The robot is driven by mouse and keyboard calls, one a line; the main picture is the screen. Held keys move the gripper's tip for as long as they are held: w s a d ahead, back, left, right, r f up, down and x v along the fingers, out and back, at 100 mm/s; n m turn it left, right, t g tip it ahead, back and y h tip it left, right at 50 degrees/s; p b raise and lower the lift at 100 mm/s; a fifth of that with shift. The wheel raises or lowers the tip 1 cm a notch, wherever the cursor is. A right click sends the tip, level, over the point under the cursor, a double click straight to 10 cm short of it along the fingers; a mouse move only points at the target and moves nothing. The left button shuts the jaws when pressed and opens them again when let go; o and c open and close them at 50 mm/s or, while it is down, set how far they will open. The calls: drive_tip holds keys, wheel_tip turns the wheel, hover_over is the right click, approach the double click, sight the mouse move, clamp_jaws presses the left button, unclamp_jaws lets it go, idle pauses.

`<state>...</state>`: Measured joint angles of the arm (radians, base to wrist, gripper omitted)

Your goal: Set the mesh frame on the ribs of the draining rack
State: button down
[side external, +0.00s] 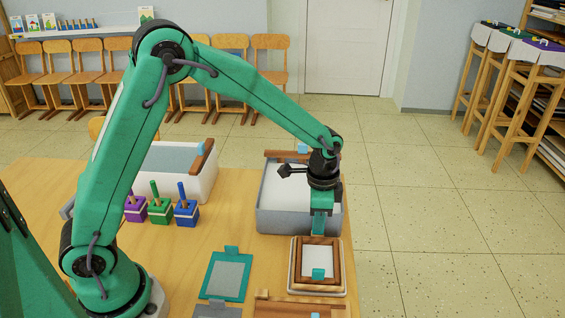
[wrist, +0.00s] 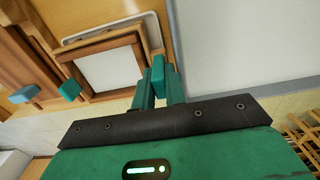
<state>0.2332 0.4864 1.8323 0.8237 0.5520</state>
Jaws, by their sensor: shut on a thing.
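A brown wooden frame with a pale panel (side external: 307,258), which looks like the mesh frame, lies level at the front right, with a teal tab at its near side. It also shows in the wrist view (wrist: 103,68). My gripper (side external: 320,234) is at its far edge, jaws pointing down and shut. The draining rack's ribs are not clearly visible.
A grey tub with white contents (side external: 275,222) stands just behind my gripper. A pale tub (side external: 180,192) is at the back left. Three coloured blocks with pegs (side external: 160,212) and a teal frame with grey mesh (side external: 211,288) are to the left. Another wooden piece (side external: 275,307) is at the front.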

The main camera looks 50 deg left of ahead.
idle(0.4)
drive_tip(key=c, duration=1.5)
unclamp_jaws()
drive_tip(key=shift+o, duration=0.7)
drive_tip(key=shift+w+a, duration=0.1)
wheel_tip(320, 180, up, 7)
drive_tip(key=shift+r, duration=0.4)
drive_tip(key=shift+s+r, duration=0.1)
drive_tip(key=shift+s, duration=0.1)
